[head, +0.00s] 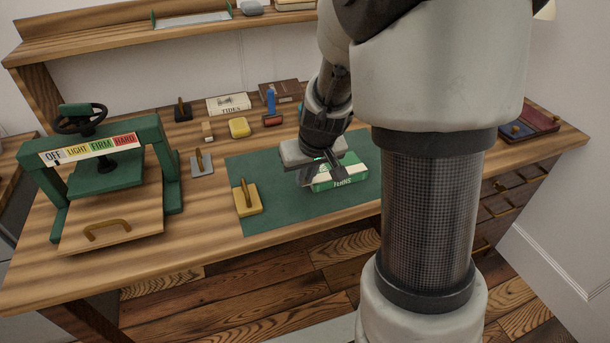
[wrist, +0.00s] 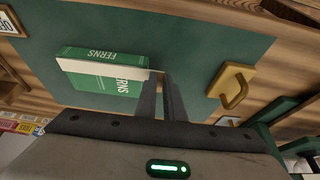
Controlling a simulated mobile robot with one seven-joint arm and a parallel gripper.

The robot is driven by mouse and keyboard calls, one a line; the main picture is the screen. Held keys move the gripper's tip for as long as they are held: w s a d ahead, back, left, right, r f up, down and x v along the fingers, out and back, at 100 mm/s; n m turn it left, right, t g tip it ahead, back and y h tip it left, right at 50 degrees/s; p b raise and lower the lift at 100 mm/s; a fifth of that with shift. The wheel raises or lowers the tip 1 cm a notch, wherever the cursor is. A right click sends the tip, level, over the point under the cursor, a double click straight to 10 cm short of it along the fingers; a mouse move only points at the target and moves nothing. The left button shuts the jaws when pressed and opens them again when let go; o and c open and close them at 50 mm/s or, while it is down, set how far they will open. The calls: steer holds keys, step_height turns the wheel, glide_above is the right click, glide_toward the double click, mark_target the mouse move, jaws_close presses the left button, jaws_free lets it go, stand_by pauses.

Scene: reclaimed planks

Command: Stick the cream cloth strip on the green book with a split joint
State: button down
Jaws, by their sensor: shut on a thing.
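The green book (head: 356,162), lettered FERNS, lies on the green mat (head: 282,210) with its spine towards me. In the wrist view the book (wrist: 100,86) shows a pale band, which looks like the cream cloth strip (wrist: 88,69), running along the joint between spine and cover. Whether it is pressed flat cannot be told. My gripper (head: 313,178) is at the left end of the book, pointing down. In the wrist view its fingers (wrist: 161,76) are close together at the end of the pale band and appear shut on it. The split itself is hidden.
A yellow handled block (head: 248,199) stands left of the book on the mat. A green press (head: 98,175) fills the left of the bench. Small tools, a yellow block (head: 239,127) and a blue bottle (head: 271,99) stand behind. The mat's front is clear.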

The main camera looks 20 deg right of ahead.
steer(key=shift+f, duration=0.2)
steer(key=c, duration=1.8)
jaws_free()
steer(key=p+v, duration=0.6)
steer(key=v, duration=1.1)
steer(key=s+a+r+t, duration=0.1)
steer(key=s+a+r, duration=0.1)
steer(key=s+r, duration=0.35)
steer(key=s+a+r, duration=0.3)
steer(key=s, duration=0.6)
step_height(320, 180, up, 19)
steer(key=p, duration=1.9)
steer(key=shift+w+d, duration=0.1)
